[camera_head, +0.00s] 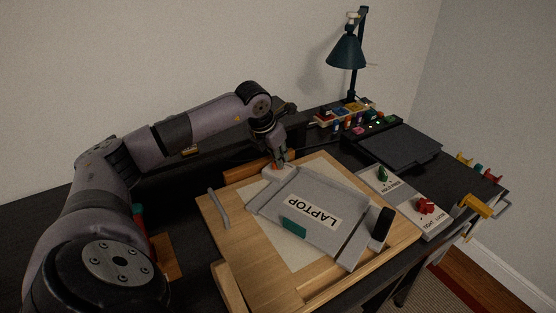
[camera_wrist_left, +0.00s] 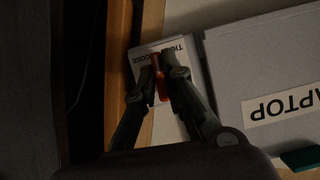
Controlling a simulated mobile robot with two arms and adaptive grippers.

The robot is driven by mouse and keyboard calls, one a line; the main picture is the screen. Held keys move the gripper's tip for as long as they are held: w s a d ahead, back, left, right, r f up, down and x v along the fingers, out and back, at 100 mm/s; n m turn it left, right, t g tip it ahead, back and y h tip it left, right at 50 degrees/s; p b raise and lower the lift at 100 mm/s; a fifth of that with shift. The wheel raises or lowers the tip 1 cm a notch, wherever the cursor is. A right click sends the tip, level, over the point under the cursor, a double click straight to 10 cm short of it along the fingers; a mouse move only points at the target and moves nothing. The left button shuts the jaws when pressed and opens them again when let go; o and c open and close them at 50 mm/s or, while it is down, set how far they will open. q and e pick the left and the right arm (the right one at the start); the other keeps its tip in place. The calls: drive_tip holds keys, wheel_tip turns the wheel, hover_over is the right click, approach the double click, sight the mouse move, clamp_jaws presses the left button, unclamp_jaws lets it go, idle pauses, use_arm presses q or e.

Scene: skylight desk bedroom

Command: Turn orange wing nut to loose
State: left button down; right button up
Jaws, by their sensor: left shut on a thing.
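The orange wing nut (camera_wrist_left: 161,77) sits on a small pale plate (camera_wrist_left: 186,46) printed with black lettering, part of it reading like "loose". My left gripper (camera_wrist_left: 162,80) reaches down over it, with one finger on each side, shut on the nut. In the head view my left gripper (camera_head: 279,160) comes down at the back edge of the wooden board, and the plate (camera_head: 273,173) shows beneath it. The fingers hide part of the nut and some lettering. My right gripper is in neither view.
A grey panel labelled LAPTOP (camera_head: 325,210) lies on the wooden board (camera_head: 240,245) beside the plate. A panel with green and red knobs (camera_head: 405,200) is at right. A lamp (camera_head: 347,52) and small coloured items (camera_head: 345,117) stand at the back.

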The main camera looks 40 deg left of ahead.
use_arm(q)
drive_tip(key=n, duration=0.1)
drive_tip(key=n+y+b, duration=0.1)
drive_tip(key=shift+d+f+n, duration=0.2)
drive_tip(key=shift+f+n, duration=0.1)
drive_tip(key=shift+n, duration=0.1)
drive_tip(key=n+g+y+b, duration=0.1)
drive_tip(key=n, duration=0.2)
drive_tip(key=shift+n, duration=0.4)
drive_tip(key=n+y+b, duration=0.1)
drive_tip(key=n, duration=0.2)
drive_tip(key=shift+g, duration=0.4)
drive_tip(key=shift+n+g+y, duration=0.4)
drive_tip(key=shift+n+g, duration=0.1)
drive_tip(key=shift+n, duration=1.1)
drive_tip(key=c, duration=1.9)
unclamp_jaws()
drive_tip(key=shift+r, duration=0.1)
drive_tip(key=shift+o, duration=1.1)
drive_tip(key=shift+w+a, duration=0.1)
drive_tip(key=shift+r, duration=0.15)
